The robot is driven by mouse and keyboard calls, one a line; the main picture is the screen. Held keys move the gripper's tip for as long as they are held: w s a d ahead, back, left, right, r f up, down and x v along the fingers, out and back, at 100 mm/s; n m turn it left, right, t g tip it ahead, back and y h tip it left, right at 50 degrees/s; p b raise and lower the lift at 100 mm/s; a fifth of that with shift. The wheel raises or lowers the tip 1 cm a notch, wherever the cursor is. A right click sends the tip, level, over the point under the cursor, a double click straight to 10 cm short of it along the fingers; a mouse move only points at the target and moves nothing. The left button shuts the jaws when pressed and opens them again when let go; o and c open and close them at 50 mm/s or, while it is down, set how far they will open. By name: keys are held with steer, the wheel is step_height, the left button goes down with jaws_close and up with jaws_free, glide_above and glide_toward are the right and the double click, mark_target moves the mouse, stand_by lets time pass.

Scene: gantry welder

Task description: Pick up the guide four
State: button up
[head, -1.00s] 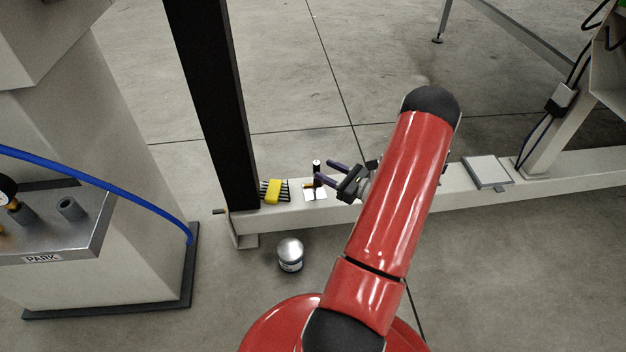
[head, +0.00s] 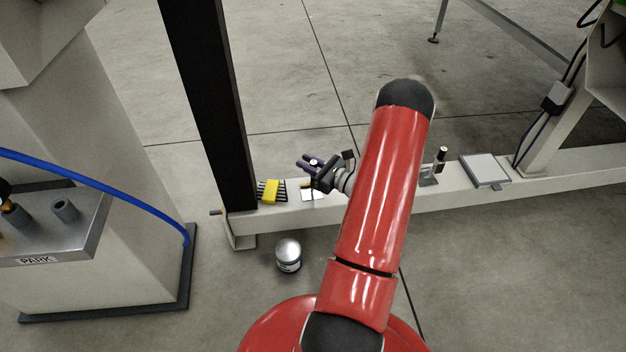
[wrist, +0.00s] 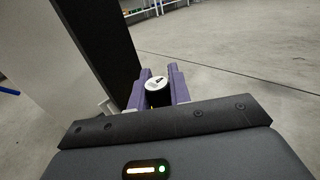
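A small black cylinder with a white top (head: 313,162) stands over a white plate on the pale beam, probably guide four. It also shows in the wrist view (wrist: 157,91), upright, with a dark mark on its top too small to read. My gripper (head: 311,163) reaches in from the right, with its purple fingers (wrist: 160,90) on either side of the cylinder. The fingers look open, with the cylinder between them; whether they touch it I cannot tell. The cylinder's lower part is mostly hidden by my gripper.
A yellow block with black bristles (head: 270,191) lies left of the plate (head: 308,195), near the dark post (head: 215,100). A similar black cylinder (head: 441,155) stands at a metal bracket further right. A grey flat box (head: 485,170) is beyond. A silver-topped can (head: 288,254) stands on the floor.

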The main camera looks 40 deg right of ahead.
jaws_close()
steer(key=shift+r, duration=0.1)
step_height(320, 180, up, 22)
steer(key=p, duration=0.5)
stand_by(0.4)
